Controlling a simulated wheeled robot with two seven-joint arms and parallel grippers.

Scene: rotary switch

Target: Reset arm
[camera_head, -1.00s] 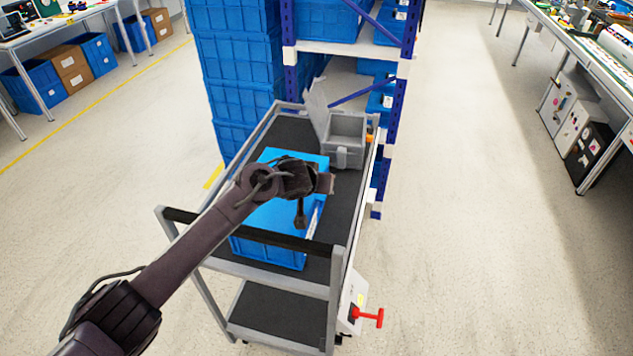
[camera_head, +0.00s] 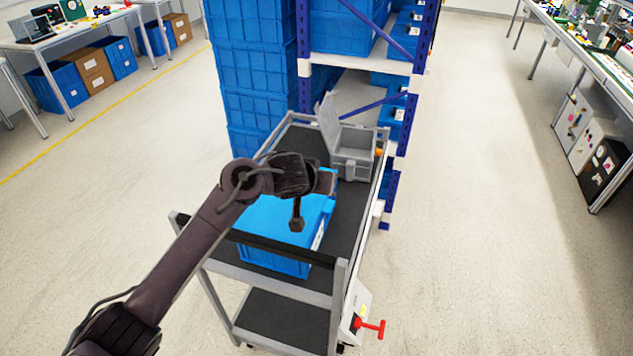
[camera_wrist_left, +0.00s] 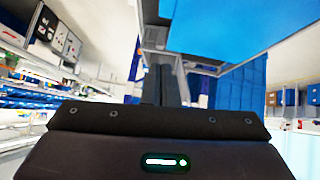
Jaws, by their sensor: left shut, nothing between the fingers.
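My left arm reaches in from the lower left over the cart in the head view. My left gripper (camera_head: 325,183) is in front of and above the blue crate, seen small and dark there. In the left wrist view its two dark fingers (camera_wrist_left: 162,88) lie together, shut with nothing between them. A red T-shaped handle (camera_head: 371,326) sticks out from a pale box (camera_head: 356,307) low at the cart's right front corner, well apart from the gripper. My right gripper is not in view.
The grey cart (camera_head: 340,270) carries a blue crate (camera_head: 285,262) and an open grey box (camera_head: 355,150). Stacked blue crates (camera_head: 245,75) and a shelf rack (camera_head: 400,110) stand behind. Workbenches line both sides. The floor (camera_head: 480,220) right of the cart is clear.

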